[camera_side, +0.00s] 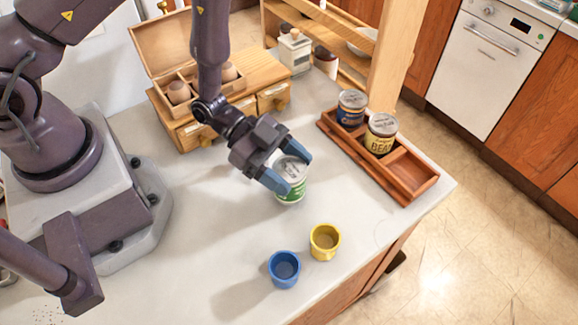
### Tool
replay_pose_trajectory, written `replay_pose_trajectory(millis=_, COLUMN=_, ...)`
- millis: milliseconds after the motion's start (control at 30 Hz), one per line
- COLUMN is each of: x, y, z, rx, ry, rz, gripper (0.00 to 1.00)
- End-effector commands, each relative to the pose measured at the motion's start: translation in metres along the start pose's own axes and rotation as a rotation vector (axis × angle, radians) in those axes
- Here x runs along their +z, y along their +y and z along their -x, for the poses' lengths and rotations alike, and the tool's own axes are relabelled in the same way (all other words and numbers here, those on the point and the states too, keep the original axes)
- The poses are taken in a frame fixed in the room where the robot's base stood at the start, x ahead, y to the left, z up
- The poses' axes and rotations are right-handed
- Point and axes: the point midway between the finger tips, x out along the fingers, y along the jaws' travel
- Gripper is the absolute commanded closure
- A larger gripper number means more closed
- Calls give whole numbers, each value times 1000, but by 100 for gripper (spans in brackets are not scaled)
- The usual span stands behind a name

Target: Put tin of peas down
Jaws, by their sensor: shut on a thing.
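A green-labelled tin with a silver lid (291,186), which I take for the tin of peas, is between the fingers of my gripper (287,172). My gripper is shut on it, with one blue finger on each side. The tin is upright at or close to the pale counter top (215,225); I cannot tell whether its base touches. The fingers hide part of its label.
A wooden tray (413,181) at the right holds a blue tin (351,109) and a yellow bean tin (380,134); its front compartment is empty. A yellow cup (325,241) and a blue cup (284,268) stand in front. A wooden egg box (188,130) stands behind.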

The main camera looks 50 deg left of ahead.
Motion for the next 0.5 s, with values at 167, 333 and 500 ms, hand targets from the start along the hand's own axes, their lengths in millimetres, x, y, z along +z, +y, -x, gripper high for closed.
replay_pose_trajectory(millis=167, x=1, y=0, z=-1, rx=-1, ry=3, rz=-1, gripper=68)
replay_pose_trajectory(millis=333, x=2, y=0, z=-1, rx=-1, ry=2, rz=0, gripper=68)
replay_pose_trajectory(millis=500, x=7, y=0, z=-4, rx=0, ry=2, rz=0, gripper=68)
